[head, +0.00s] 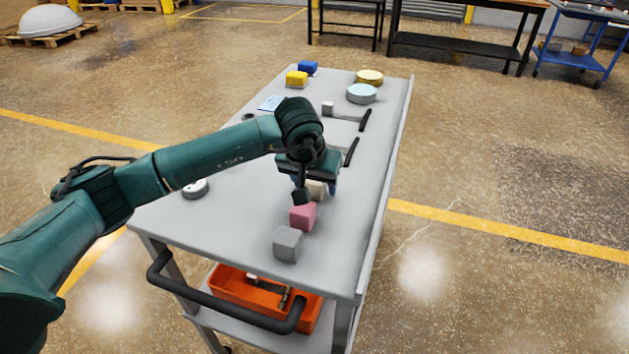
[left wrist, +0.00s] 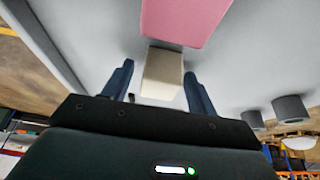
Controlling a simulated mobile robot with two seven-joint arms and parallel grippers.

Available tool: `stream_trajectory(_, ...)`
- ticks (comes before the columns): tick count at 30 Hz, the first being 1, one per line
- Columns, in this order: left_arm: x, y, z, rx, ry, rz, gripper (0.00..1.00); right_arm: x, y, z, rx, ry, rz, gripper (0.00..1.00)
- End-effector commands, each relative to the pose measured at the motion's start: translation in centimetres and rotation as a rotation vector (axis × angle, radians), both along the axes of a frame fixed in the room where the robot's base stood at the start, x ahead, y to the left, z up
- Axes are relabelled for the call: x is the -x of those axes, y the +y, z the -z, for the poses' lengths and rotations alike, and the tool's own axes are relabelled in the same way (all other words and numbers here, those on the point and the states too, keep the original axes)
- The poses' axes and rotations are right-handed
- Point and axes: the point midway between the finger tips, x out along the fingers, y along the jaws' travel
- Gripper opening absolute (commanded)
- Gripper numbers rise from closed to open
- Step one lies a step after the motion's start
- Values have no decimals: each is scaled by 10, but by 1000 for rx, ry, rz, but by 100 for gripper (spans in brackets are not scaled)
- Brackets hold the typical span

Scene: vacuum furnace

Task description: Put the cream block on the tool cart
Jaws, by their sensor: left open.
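The cream block (head: 316,190) is on the top of a grey cart (head: 215,217), just behind a pink block (head: 302,216). It is partly hidden by my left gripper (head: 315,188) in the head view. In the left wrist view the cream block (left wrist: 163,76) shows between the two blue fingers of the left gripper (left wrist: 160,82), with a gap on either side. The left gripper is open and not closed on it. The pink block (left wrist: 184,20) shows just beyond the cream one. My right gripper is not in view.
A grey block (head: 288,244) stands nearest the cart's front edge. Black-handled tools, a light-blue disc (head: 361,93), a yellow disc (head: 369,77), and yellow (head: 296,79) and blue blocks lie farther back. An orange bin (head: 262,294) is on the lower shelf. A blue cart (head: 577,60) stands far right.

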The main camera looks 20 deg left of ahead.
Motion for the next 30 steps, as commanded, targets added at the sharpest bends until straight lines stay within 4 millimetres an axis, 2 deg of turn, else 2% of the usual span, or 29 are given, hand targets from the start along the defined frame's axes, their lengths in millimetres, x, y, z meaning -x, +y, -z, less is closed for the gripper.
stream_trajectory(5,2,0,-10,1,-4,0,58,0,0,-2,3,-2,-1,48)
stream_trajectory(15,28,1,-74,0,-7,0,58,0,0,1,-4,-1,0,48)
stream_trajectory(21,41,1,-103,0,-4,0,58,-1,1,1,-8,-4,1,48)
stream_trajectory(30,46,2,-113,0,-1,0,58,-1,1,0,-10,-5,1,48)
